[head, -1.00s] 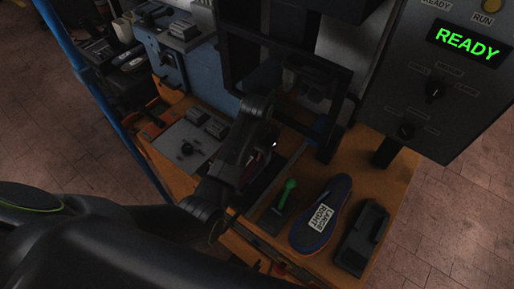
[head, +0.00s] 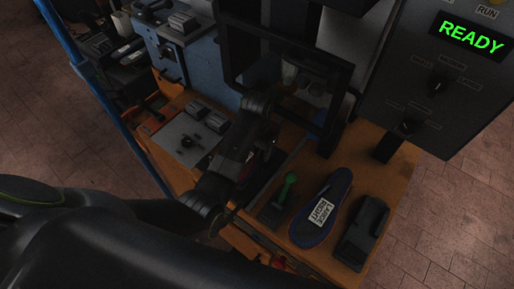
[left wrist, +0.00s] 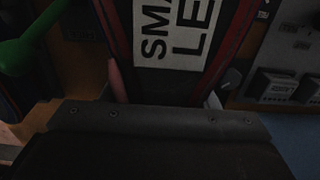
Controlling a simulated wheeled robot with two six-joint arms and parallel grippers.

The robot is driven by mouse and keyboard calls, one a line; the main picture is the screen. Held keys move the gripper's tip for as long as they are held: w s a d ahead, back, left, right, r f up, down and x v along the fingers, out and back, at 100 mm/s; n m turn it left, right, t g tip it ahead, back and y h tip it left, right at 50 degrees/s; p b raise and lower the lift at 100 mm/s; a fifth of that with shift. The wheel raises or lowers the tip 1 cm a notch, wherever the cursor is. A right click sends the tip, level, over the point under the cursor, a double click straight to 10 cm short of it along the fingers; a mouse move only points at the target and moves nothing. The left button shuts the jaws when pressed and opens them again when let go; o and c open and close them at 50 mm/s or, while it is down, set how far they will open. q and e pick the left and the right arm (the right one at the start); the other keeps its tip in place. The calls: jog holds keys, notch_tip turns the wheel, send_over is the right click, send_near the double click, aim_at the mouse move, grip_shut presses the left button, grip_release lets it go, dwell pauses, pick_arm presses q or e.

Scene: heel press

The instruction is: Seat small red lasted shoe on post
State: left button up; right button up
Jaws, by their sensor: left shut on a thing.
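The small shoe (left wrist: 185,30) fills the top middle of the left wrist view, its dark sole edged in red with a white label reading "SMA… LE…", cut off by the frame. My left gripper (left wrist: 165,95) is shut on it; fingertips show at both sides of the sole. In the head view my left gripper (head: 247,155) is over the bench, in front of the dark press frame. There the shoe is mostly hidden by my dark wrist. I cannot make out the post, or whether the shoe touches it. My right gripper is not in view.
The black press frame (head: 345,100) rises behind. A control panel (head: 425,95) at right reads READY.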

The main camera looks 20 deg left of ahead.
pick_arm(q)
jog(key=shift+f, duration=0.55)
jog(key=o, duration=1.2)
jog(key=shift+o, duration=0.3)
